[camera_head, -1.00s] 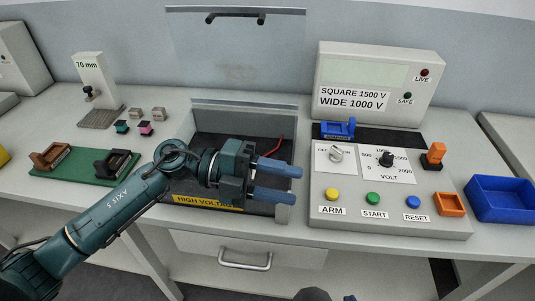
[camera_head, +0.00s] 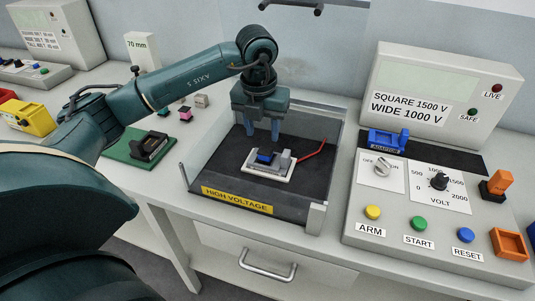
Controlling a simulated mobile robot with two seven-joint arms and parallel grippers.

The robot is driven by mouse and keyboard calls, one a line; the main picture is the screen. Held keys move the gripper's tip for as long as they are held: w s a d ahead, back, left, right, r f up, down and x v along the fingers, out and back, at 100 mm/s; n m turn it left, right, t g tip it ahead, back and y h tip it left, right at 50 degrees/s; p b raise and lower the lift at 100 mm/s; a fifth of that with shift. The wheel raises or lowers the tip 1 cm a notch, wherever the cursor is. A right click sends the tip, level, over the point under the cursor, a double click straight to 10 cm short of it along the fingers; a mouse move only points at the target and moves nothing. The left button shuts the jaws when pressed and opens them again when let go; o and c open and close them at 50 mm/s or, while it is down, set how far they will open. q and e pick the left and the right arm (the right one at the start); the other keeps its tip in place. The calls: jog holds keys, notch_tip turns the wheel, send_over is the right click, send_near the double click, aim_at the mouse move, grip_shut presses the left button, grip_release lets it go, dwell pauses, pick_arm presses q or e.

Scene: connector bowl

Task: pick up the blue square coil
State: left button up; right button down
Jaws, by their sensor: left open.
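A small blue block (camera_head: 265,157), which looks like the blue square coil, sits in a pale grey fixture (camera_head: 284,170) on the dark floor of the high-voltage bay. My left gripper (camera_head: 262,138) points straight down just behind and above it, with its two blue fingers apart and nothing seen between them. Whether the fingertips are level with the coil is hard to tell. My right gripper is not in view.
The bay (camera_head: 236,195) has clear low walls and a raised lid; a red lead (camera_head: 313,152) lies inside it. A control panel (camera_head: 410,215) stands to the right, with a blue adapter (camera_head: 388,141) behind its dials. A green mat (camera_head: 126,152) lies left.

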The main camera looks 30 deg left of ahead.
aim_at(266, 150)
pick_arm(q)
jog(key=shift+w+f+p, duration=0.15)
jog(key=shift+w+f, duration=0.1)
jog(key=shift+f, duration=0.9)
jog(key=shift+w+f+p, duration=0.2)
jog(key=shift+f, duration=0.9)
jog(key=shift+w+f+p, duration=0.15)
jog(key=shift+w+f, duration=0.1)
jog(key=shift+f, duration=0.9)
jog(key=shift+c, duration=0.4)
jog(key=c, duration=0.7)
jog(key=shift+r, duration=0.1)
